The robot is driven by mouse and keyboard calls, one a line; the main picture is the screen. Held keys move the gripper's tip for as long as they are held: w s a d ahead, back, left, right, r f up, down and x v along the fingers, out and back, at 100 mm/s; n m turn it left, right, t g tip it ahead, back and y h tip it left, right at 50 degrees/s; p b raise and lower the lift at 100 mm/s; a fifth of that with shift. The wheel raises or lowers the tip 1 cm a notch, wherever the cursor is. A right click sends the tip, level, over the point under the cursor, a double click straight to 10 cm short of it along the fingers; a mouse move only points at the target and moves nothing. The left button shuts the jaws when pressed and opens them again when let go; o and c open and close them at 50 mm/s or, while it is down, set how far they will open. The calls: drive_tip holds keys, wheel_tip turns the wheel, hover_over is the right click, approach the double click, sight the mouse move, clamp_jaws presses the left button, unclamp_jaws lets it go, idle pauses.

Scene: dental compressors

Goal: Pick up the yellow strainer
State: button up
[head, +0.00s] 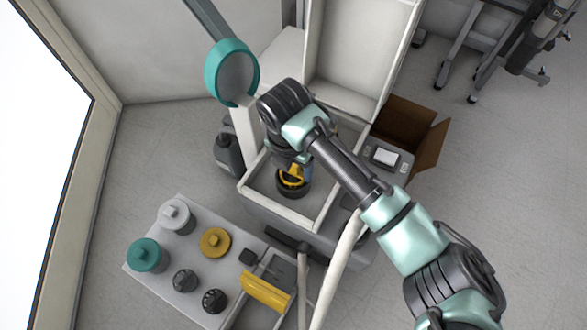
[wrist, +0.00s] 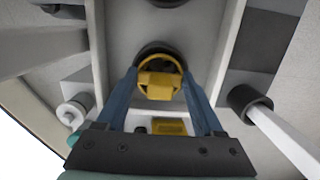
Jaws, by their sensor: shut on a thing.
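The yellow strainer (wrist: 160,85) is a ring with a blocky middle, between the two blue fingers of my gripper (wrist: 161,76) in the wrist view. The fingers are shut on its sides. In the head view the strainer (head: 291,180) shows inside the open white-walled box, under my gripper (head: 299,170). A dark round part (head: 291,188) is just below or around it. I cannot tell whether the strainer touches this part. My arm hides some of the box.
The box's pale walls (head: 284,214) surround my gripper closely. A raised lid (head: 342,86) stands behind. A teal-rimmed round thing (head: 232,72) is at the upper left. A grey tray (head: 188,285) at the lower left holds a yellow disc (head: 215,242), a teal cap (head: 147,255) and dark knobs.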

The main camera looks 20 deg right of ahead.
drive_tip(key=shift+c, duration=1.3)
drive_tip(key=shift+r, duration=0.15)
